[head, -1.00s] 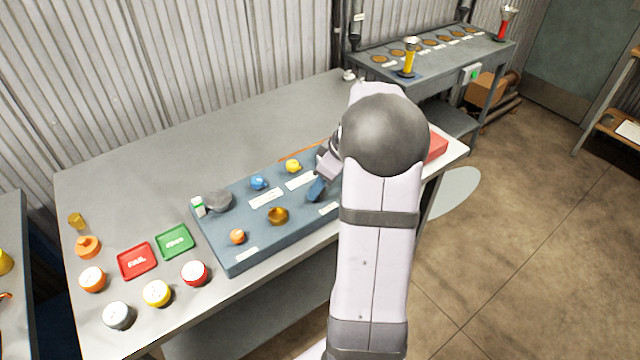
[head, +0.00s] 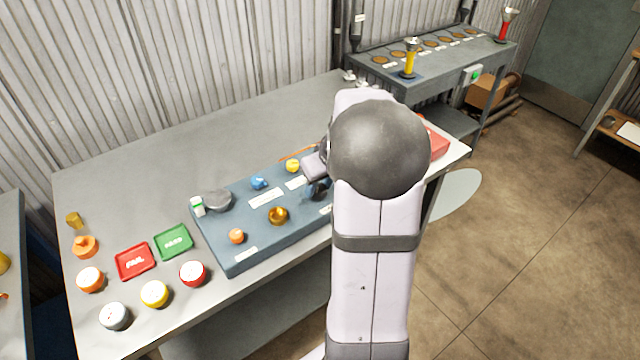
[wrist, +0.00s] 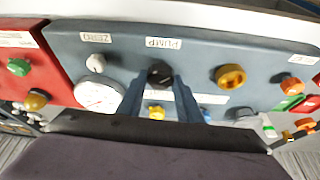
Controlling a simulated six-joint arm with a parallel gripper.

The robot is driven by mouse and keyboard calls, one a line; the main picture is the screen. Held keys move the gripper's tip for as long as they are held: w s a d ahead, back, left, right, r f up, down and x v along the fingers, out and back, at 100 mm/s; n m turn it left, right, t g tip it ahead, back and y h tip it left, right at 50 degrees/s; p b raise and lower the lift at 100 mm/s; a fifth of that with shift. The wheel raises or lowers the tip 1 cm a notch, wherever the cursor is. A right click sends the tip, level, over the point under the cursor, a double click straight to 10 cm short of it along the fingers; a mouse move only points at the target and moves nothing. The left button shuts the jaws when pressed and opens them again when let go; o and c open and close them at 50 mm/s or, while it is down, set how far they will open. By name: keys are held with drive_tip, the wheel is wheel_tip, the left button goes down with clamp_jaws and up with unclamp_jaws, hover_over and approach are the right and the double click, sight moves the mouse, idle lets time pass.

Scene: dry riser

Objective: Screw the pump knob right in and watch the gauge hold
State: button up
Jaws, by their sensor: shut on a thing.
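The black pump knob (wrist: 160,73) sits below the PUMP label on the blue-grey panel (wrist: 210,48) in the wrist view. My gripper (wrist: 160,84) has its two dark blue fingers on either side of the knob and is shut on it. In the head view my gripper (head: 316,188) is at the panel's right part, partly behind my arm, which hides the gauge there. The round white gauge (wrist: 98,94) lies left of the fingers in the wrist view, partly covered by a finger; its reading is too small to tell. A pale ZERO knob (wrist: 97,62) is above it.
An orange-brown knob (wrist: 229,76) is right of the pump knob. Blue (head: 258,183) and yellow (head: 292,166) knobs stand on the panel's far side. Red FAIL (head: 135,262) and green PASS (head: 174,242) trays and several loose caps lie left. The table's back left is clear.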

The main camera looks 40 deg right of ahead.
sight(324, 206)
drive_tip(key=shift+m, duration=0.6)
drive_tip(key=o, duration=1)
drive_tip(key=shift+o, duration=0.2)
drive_tip(key=shift+r, duration=0.15)
drive_tip(key=v, duration=0.7)
drive_tip(key=shift+a+b, duration=0.2)
drive_tip(key=shift+b, duration=0.2)
drive_tip(key=shift+r, duration=0.1)
